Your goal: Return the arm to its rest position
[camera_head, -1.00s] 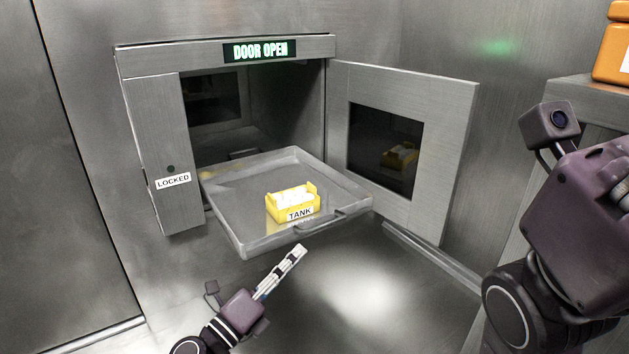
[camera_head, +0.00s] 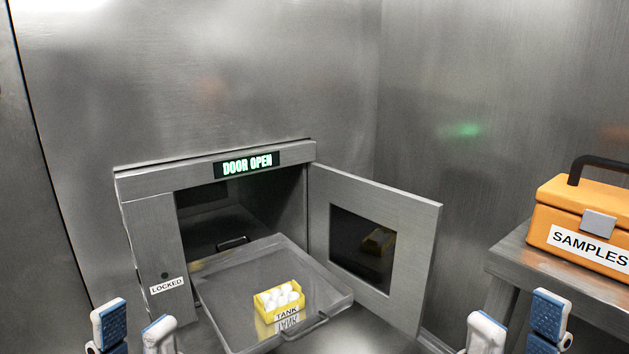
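My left gripper (camera_head: 135,330) shows at the bottom left edge, its two blue-padded fingertips pointing up and spread apart with nothing between them. My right gripper (camera_head: 518,328) shows at the bottom right, its fingertips also apart and empty. Both are clear of the tray and the door; the rest of both arms is out of frame.
The metal chamber's door (camera_head: 420,245) stands open to the right under a lit DOOR OPEN sign (camera_head: 247,164). A LOCKED label (camera_head: 167,286) is on its left panel. An orange SAMPLES case (camera_head: 575,228) stands on a metal table (camera_head: 510,250) at the right.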

